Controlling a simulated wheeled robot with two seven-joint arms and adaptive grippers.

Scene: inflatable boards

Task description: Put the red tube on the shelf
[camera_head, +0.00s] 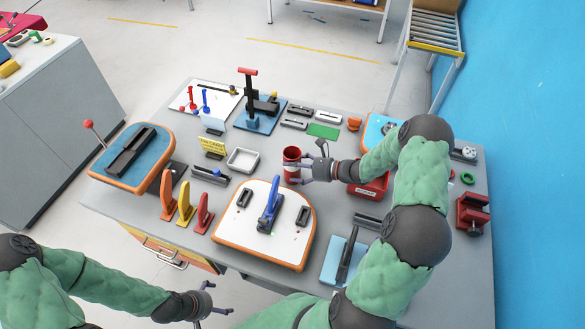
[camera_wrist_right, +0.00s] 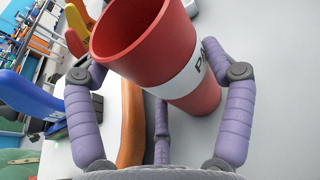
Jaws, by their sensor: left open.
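The red tube (camera_head: 291,155), open-topped with a white lettered band, is upright near the middle of the grey worktable (camera_head: 335,200). My right gripper (camera_head: 299,168) is at the tube from its right side. In the right wrist view, the tube (camera_wrist_right: 165,70) lies between the fingers of this gripper (camera_wrist_right: 155,70); fingertips are at or very near its sides. Firm contact and any gap beneath the tube cannot be made out. My left gripper (camera_head: 214,298) is open and empty, low in front of the table. I cannot tell which structure is the shelf.
A white board with a blue clamp (camera_head: 268,208) lies in front of the tube. A white tray (camera_head: 243,160) and coloured clamps (camera_head: 185,205) are left. A red bin (camera_head: 372,188) is right, partly behind my arm. A roller rack (camera_head: 434,27) stands beyond the table.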

